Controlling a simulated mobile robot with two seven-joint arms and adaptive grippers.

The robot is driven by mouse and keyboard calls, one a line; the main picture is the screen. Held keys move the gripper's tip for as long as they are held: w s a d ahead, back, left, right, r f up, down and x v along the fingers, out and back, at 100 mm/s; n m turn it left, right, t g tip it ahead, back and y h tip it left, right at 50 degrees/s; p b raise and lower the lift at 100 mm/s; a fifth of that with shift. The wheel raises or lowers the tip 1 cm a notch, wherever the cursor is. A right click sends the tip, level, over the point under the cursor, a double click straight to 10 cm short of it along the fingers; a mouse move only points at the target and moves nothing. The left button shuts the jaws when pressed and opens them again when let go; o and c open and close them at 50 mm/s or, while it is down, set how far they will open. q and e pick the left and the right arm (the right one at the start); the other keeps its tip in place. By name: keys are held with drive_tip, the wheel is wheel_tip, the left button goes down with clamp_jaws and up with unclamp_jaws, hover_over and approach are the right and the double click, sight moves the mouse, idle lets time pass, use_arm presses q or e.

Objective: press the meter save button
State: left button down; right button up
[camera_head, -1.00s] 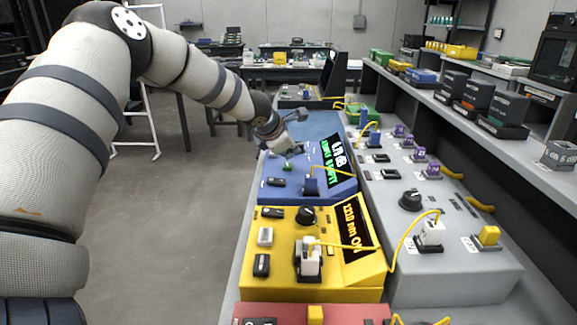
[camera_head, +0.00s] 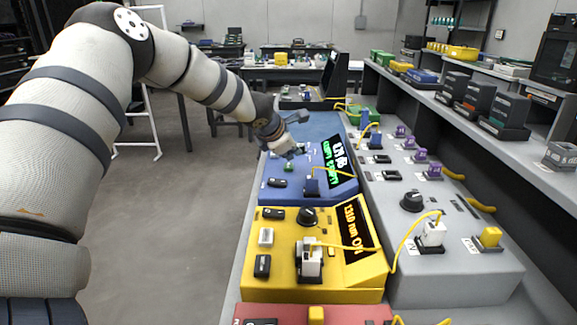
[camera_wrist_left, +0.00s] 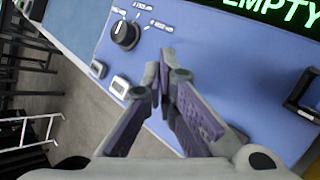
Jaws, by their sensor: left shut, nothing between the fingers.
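The blue meter (camera_head: 322,199) stands beyond the yellow box, with a tilted dark screen (camera_head: 337,160) showing white and green text. A small green button (camera_head: 288,167) and a dark rocker (camera_head: 277,183) are on its top. In the left wrist view, the blue top carries a black knob (camera_wrist_left: 125,35) and two pale-framed buttons, one of them nearer the gripper (camera_wrist_left: 120,86). The labels are too small to tell which is the save button. My left gripper (camera_head: 296,153) is shut and empty, above the meter's top; its fingertips (camera_wrist_left: 166,60) point at the blue panel. Contact cannot be told. My right gripper is not seen.
The yellow box (camera_head: 272,288) with its knob and cable is in front of the meter. The grey panel (camera_head: 458,283) with connectors and yellow cables lies to the right. A red box (camera_head: 365,315) is nearest. Open floor (camera_head: 187,235) lies left of the bench.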

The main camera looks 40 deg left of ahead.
sight(291, 166)
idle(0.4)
use_arm(q)
drive_tip(key=shift+f, duration=0.45)
drive_tip(key=shift+f, duration=0.5)
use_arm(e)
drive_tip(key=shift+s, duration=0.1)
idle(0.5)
use_arm(q)
drive_tip(key=shift+r, duration=1)
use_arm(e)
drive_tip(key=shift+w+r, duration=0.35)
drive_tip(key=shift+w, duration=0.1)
use_arm(q)
drive_tip(key=shift+r+p, duration=0.6)
drive_tip(key=shift+r, duration=1.85)
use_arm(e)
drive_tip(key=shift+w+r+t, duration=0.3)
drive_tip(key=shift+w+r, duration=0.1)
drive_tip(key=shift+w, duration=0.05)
